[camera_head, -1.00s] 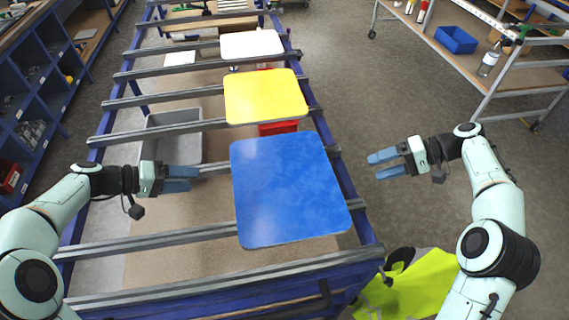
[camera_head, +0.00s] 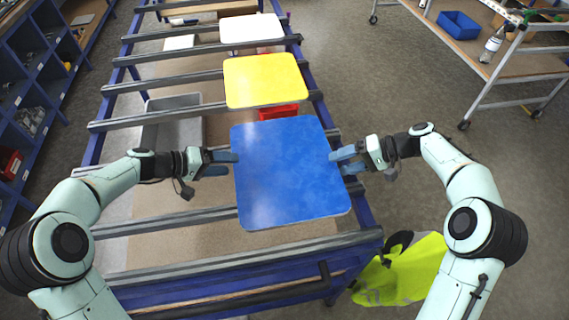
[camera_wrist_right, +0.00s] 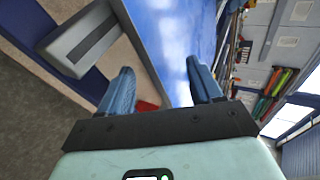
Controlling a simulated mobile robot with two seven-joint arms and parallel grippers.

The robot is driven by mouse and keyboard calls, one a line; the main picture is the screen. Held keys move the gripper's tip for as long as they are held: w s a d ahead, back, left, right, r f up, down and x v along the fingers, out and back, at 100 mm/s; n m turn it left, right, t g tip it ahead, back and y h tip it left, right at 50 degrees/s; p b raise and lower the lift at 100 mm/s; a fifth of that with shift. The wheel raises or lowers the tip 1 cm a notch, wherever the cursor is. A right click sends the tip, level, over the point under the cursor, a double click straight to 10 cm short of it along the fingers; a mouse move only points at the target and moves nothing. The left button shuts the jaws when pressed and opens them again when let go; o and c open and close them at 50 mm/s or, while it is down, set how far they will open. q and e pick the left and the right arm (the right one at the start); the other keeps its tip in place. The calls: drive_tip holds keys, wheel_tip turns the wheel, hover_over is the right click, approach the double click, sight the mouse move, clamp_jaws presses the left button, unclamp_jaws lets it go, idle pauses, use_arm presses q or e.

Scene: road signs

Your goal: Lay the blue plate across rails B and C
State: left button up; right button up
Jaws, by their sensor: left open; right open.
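The blue plate (camera_head: 288,175) lies flat across grey rails near the front of the blue rack, in the head view. My left gripper (camera_head: 228,163) is open at the plate's left edge. My right gripper (camera_head: 346,160) is open at the plate's right edge. In the right wrist view the blue plate (camera_wrist_right: 180,45) reaches down between the two open fingers of my right gripper (camera_wrist_right: 160,90). Whether the fingers touch it cannot be told. The rail letters are not readable; a rail (camera_head: 165,220) runs out from under the plate's left side.
A yellow plate (camera_head: 265,80) and a white plate (camera_head: 251,30) lie on rails further back. A grey bin (camera_head: 172,132) and a red bin (camera_head: 278,112) sit below the rails. A yellow vest (camera_head: 415,272) is at front right. A trolley (camera_head: 490,65) stands at right.

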use_arm(q)
drive_tip(key=shift+x, duration=1.35)
use_arm(e)
drive_tip(key=shift+x, duration=1.4)
use_arm(q)
clamp_jaws()
use_arm(e)
clamp_jaws()
use_arm(q)
drive_tip(key=shift+r, duration=0.1)
use_arm(e)
drive_tip(key=shift+r, duration=0.1)
